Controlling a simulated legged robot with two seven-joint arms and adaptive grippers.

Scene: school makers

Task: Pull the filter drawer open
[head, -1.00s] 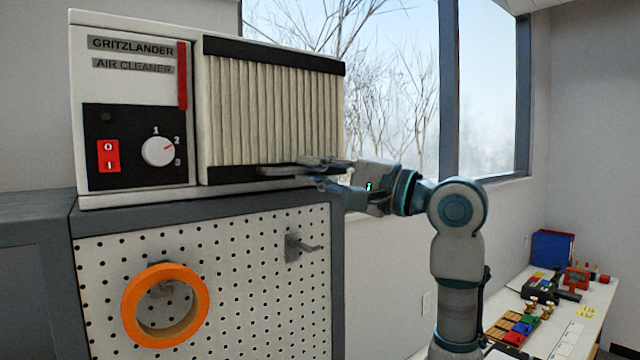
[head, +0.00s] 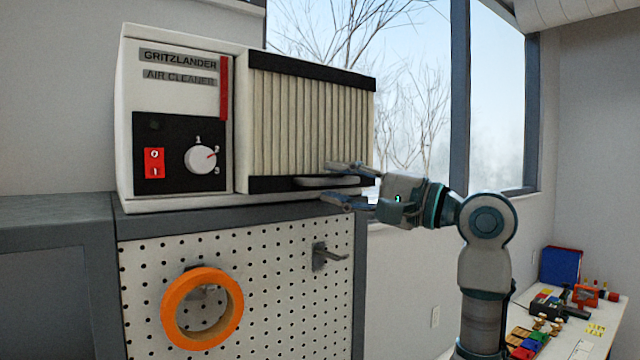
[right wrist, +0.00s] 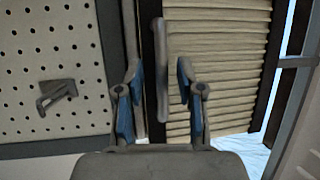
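The filter drawer (head: 310,125) is the pleated beige front with black bands on the right half of the white air cleaner (head: 175,105). I see no clear gap around it. Its grey bar handle (head: 318,183) runs along the lower black band. My right gripper (head: 338,184) is open at the right part of the handle, one finger above and one below. In the right wrist view the handle (right wrist: 162,70) stands between the two spread fingers (right wrist: 158,85), with space on both sides. My left gripper is not in view.
The air cleaner stands on a grey cabinet (head: 240,205) with a pegboard front (head: 280,290), an orange tape roll (head: 202,308) and a metal hook (head: 328,257). A window (head: 400,90) is behind. A worktable (head: 597,345) with small parts is at lower right.

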